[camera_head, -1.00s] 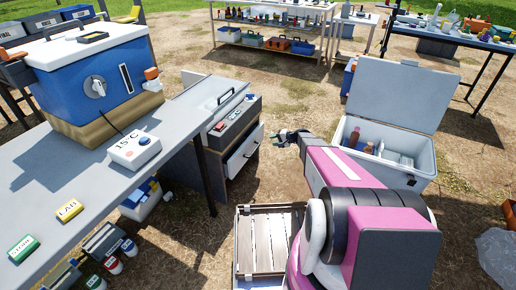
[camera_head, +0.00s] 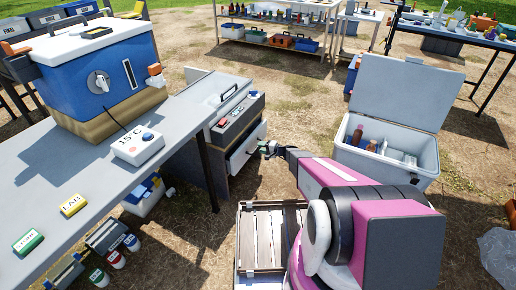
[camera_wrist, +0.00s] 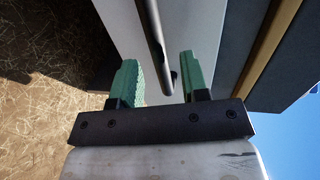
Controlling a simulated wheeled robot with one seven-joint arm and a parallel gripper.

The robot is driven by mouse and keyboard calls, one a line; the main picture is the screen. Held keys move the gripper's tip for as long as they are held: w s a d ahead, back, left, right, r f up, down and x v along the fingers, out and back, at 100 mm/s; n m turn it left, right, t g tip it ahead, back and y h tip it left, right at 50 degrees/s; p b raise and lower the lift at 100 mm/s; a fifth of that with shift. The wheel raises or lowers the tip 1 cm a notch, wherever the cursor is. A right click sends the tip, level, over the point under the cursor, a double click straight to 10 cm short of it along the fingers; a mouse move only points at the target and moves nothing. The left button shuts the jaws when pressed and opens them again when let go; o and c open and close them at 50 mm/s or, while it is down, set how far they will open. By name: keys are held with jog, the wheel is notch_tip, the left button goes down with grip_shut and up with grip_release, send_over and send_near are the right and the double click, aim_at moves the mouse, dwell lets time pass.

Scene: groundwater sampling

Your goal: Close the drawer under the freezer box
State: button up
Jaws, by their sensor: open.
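The freezer box (camera_head: 220,101) is a grey-topped unit with a black handle, set on a grey cabinet beside the table. The white drawer (camera_head: 242,153) in the cabinet's front appears to stand out a little; how far is hard to tell. My gripper (camera_head: 268,148) is right at the drawer front. In the wrist view my gripper (camera_wrist: 160,82) has its green fingers apart. The drawer's dark bar handle (camera_wrist: 153,38) runs into the gap between them, with the pale drawer front (camera_wrist: 200,28) behind. I cannot tell whether a finger touches it.
A white cooler (camera_head: 398,175) with its lid up stands right of my arm. A slatted crate (camera_head: 270,240) is on the ground below. The grey table (camera_head: 60,160) with a blue box (camera_head: 100,75) is at left. Bare ground lies behind the gripper.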

aim_at(252, 145)
jog(key=shift+x, duration=1.5)
grip_shut()
jog(key=shift+r+x, duration=0.2)
jog(key=shift+x, duration=0.8)
jog(key=shift+r+x, duration=0.2)
jog(key=shift+x, duration=0.85)
grip_release()
jog(key=shift+a, duration=0.15)
jog(key=v, duration=1)
jog(key=shift+d, duration=0.35)
